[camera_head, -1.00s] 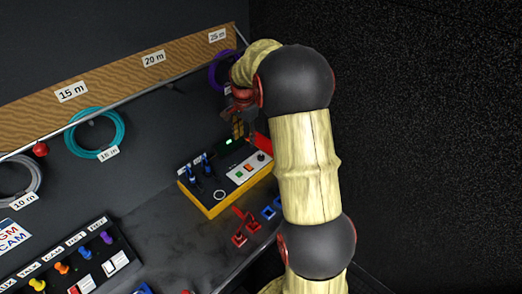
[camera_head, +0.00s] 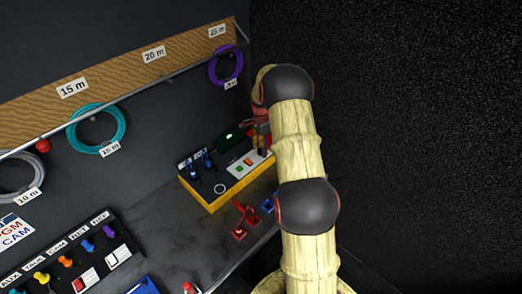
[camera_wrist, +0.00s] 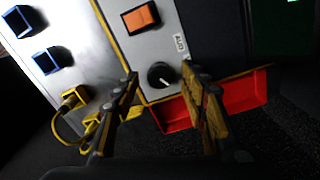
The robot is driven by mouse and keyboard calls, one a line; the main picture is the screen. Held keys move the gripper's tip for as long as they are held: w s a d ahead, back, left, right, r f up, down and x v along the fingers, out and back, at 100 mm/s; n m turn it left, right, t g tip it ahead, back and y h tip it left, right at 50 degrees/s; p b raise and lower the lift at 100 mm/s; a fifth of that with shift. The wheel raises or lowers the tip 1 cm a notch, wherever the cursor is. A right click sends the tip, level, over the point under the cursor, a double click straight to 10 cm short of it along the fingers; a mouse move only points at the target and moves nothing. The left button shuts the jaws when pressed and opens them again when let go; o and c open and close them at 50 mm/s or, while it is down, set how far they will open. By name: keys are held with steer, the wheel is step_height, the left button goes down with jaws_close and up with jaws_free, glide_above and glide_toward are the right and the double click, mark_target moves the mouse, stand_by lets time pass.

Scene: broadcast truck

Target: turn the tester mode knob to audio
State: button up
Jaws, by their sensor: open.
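The tester (camera_head: 215,190) is a box with a yellow lower rim and a dark and light top, standing on the counter at the back. In the wrist view its light panel (camera_wrist: 138,52) carries a round black knob (camera_wrist: 160,75) with a white pointer mark. A small label (camera_wrist: 181,45) with partly legible letters is beside the knob. My gripper (camera_wrist: 165,92) is open, with one finger on each side of the knob and apart from it in the picture. In the head view my gripper (camera_head: 262,140) is over the tester's right end, and the knob is hidden there.
An orange button (camera_wrist: 141,17) sits on the panel above the knob. A red tray (camera_wrist: 240,92) lies beyond the fingers. Blue and yellow sockets (camera_wrist: 46,60) are at the left. Red clips (camera_head: 241,217) lie on the counter (camera_head: 180,225) in front of the tester.

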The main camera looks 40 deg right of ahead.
steer(key=shift+f, duration=0.4)
steer(key=shift+c, duration=0.2)
jaws_close()
